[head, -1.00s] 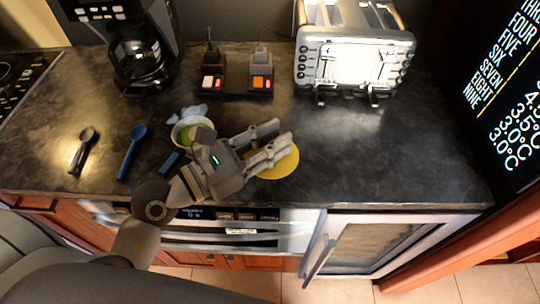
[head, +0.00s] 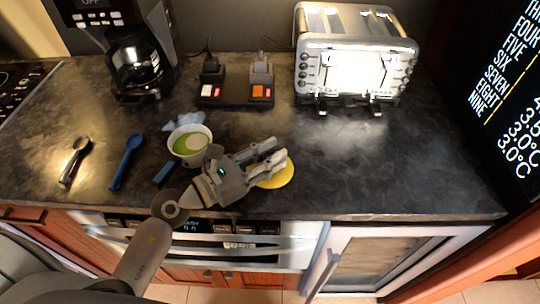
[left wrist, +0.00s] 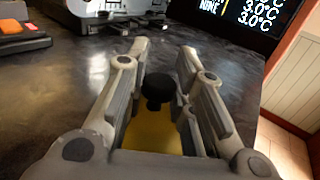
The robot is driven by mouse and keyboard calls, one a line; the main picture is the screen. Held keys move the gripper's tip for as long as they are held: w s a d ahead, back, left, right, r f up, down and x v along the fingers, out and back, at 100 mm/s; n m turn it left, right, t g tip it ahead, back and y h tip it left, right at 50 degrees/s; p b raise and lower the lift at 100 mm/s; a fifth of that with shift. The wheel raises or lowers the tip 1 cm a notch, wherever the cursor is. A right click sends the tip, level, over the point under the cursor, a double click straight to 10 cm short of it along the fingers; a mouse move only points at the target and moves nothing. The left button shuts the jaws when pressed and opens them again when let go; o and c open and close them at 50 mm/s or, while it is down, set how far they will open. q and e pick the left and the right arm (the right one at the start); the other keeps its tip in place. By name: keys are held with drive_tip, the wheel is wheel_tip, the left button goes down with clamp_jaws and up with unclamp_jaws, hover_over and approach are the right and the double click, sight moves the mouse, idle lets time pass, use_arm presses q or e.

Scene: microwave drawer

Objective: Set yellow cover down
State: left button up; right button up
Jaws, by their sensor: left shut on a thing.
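The yellow cover (head: 284,178) is a round disc near the counter's front edge, partly hidden under my left gripper (head: 279,157). In the left wrist view the yellow cover (left wrist: 152,135) lies between and below the fingers, with a black knob (left wrist: 158,88) standing up from it. My left gripper (left wrist: 163,50) is shut on the cover, its fingers on either side of the knob. Whether the cover touches the counter or hangs just above it I cannot tell. My right gripper is not in view.
A white bowl (head: 174,155) with green contents stands left of the gripper. A toaster (head: 354,58) stands behind. The counter (head: 390,165) is clear to the right.

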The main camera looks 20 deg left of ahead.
use_arm(q)
drive_tip(key=shift+f, duration=0.2)
drive_tip(key=o, duration=0.9)
drive_tip(key=shift+r, duration=0.25)
drive_tip(key=shift+s+a+f, duration=0.2)
drive_tip(key=b+v, duration=0.5)
drive_tip(key=v, duration=0.5)
drive_tip(key=shift+a, duration=0.1)
drive_tip(key=shift+s+a+r, duration=0.15)
drive_tip(key=shift+s+a, duration=0.2)
drive_tip(key=shift+s, duration=0.2)
